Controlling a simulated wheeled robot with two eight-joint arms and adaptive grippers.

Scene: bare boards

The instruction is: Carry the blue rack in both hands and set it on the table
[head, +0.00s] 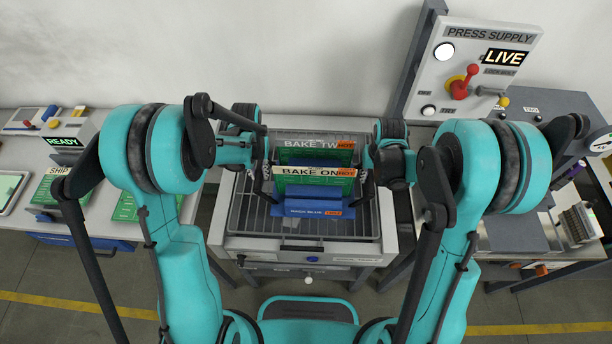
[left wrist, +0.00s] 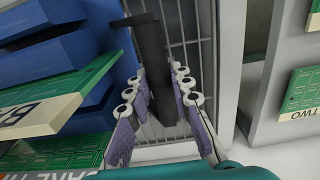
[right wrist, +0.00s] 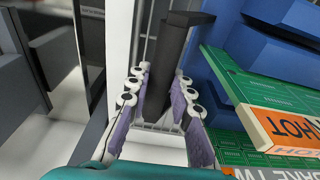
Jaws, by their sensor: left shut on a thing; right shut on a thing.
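The blue rack (head: 318,205) is in the middle of the head view, upright over a wire-grid tray. It holds green boards labelled BAKE ONE (head: 305,187) and BAKE TWO (head: 318,158). My left gripper (left wrist: 160,80) is shut on a dark handle (left wrist: 150,45) at the rack's left side. My right gripper (right wrist: 162,80) is shut on the matching dark handle (right wrist: 168,45) at its right side.
The wire-grid tray (head: 248,215) sits in a grey-framed station. A bench on the left bears a READY box (head: 66,141) and boards. At the right a PRESS SUPPLY panel (head: 488,62) with a red lever reads LIVE, beside a dark-topped bench. Open floor lies in front.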

